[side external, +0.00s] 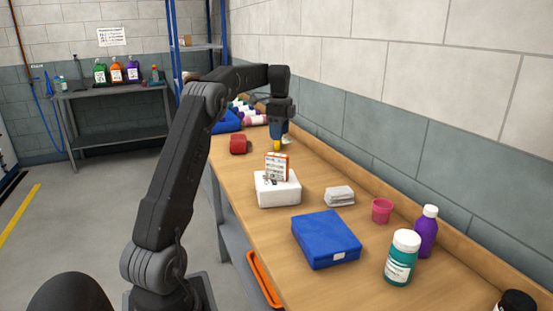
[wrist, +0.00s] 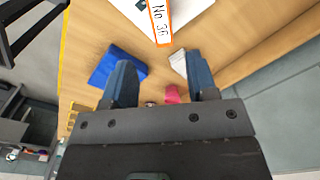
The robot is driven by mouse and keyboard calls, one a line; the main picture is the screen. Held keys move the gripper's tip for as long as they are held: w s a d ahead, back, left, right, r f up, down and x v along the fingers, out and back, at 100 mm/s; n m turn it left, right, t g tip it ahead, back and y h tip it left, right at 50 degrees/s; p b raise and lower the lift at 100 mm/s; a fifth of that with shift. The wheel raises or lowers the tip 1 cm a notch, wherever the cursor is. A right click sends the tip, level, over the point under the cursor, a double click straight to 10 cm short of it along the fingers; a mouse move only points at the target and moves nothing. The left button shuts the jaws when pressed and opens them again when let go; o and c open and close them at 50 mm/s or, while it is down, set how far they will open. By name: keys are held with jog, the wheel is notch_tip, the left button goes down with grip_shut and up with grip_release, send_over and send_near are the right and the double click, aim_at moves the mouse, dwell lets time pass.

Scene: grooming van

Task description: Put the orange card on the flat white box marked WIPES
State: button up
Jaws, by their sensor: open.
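The orange-edged card (side external: 277,166) with white printed face stands upright at the top of a white box (side external: 278,193), its lower end over the box's top. Whether it rests in a slot or on the surface I cannot tell. No WIPES lettering is readable. In the wrist view the card (wrist: 159,22), reading "No 36", and part of the white box (wrist: 128,8) show at the top edge, cut off by the frame.
A blue box (side external: 326,239), white folded stack (side external: 340,196), pink cup (side external: 382,211), teal-labelled jar (side external: 402,258) and purple bottle (side external: 426,232) stand nearer. A red object (side external: 238,144) lies left of my gripper. The wall (side external: 450,170) borders the table's right side.

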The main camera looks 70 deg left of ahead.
jog(key=s+d+r+n+t, duration=0.1)
jog(key=s+d+r, duration=0.1)
jog(key=d, duration=0.7)
jog(key=s+d+r+n+t+y, duration=0.1)
jog(key=d+r+n, duration=0.15)
jog(key=d, duration=0.65)
jog(key=s+d+r+n+t, duration=0.1)
jog(key=s+d+r, duration=0.1)
jog(key=d, duration=0.7)
jog(key=s+d+f+n+t+h, duration=0.1)
jog(key=s+d+f+n, duration=0.3)
jog(key=s+d, duration=1)
notch_tip(320, 180, down, 3)
jog(key=shift+s+f+t, duration=0.1)
jog(key=shift+s+t, duration=0.25)
jog(key=shift+t, duration=0.45)
